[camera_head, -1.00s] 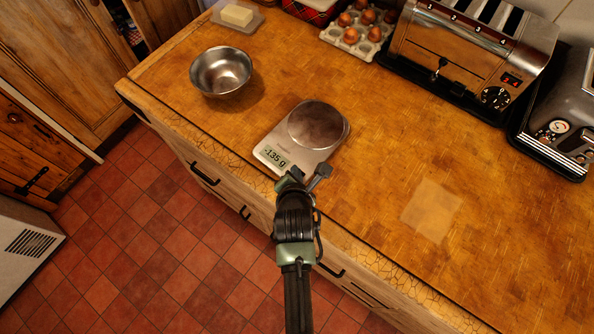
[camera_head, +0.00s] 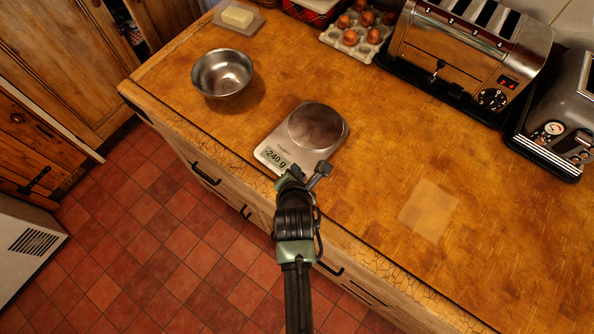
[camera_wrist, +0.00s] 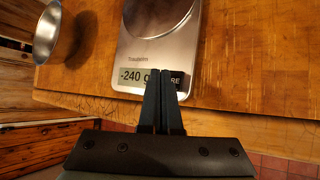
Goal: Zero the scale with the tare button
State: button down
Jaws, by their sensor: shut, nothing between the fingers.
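The kitchen scale (camera_head: 268,140) lies on the wooden counter near its front edge, with a round metal plate (camera_head: 316,126) on top. Its display (camera_head: 275,157) reads -240 g, and the same display (camera_wrist: 132,77) shows in the wrist view. My gripper (camera_head: 295,171) is shut and empty, at the scale's front edge. In the wrist view, the closed fingertips (camera_wrist: 163,74) lie over the strip between the display and the tare button (camera_wrist: 176,80). They hide part of the button, leaving only "RE" readable. I cannot tell whether they touch it.
A metal bowl (camera_head: 221,73) stands left of the scale. Butter on a dish (camera_head: 238,17), an egg tray (camera_head: 348,40) and a toaster (camera_head: 460,55) stand toward the back. A pale square (camera_head: 430,210) lies to the right. The counter around the scale is mostly clear.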

jog(key=shift+r+p, duration=2.45)
jog(key=shift+r, duration=0.15)
jog(key=shift+f, duration=0.1)
jog(key=w+r+m+t+b, duration=0.1)
jog(key=w+r+m+t, duration=0.25)
jog(key=r, duration=0.85)
jog(key=w+a+r+m+t+b, duration=0.1)
jog(key=w+r+m+t, duration=0.3)
jog(key=r, duration=0.7)
jog(key=w+r+m+t+b, duration=0.1)
jog(key=w+r+m+t, duration=0.15)
jog(key=r+m, duration=0.65)
jog(key=s+r+m+t, duration=0.2)
jog(key=s+r, duration=0.3)
jog(key=r, duration=0.6)
jog(key=s+d+r+m+t+b, duration=0.1)
jog(key=s+r+m+t, duration=0.2)
jog(key=r, duration=0.8)
jog(key=s+r+m+t+b, duration=0.1)
jog(key=s+r+m+t, duration=0.2)
jog(key=s+r+m, duration=0.2)
jog(key=s+r, duration=0.3)
jog(key=r, duration=0.3)
jog(key=shift+d+r, duration=0.15)
jog(key=shift+r, duration=0.05)
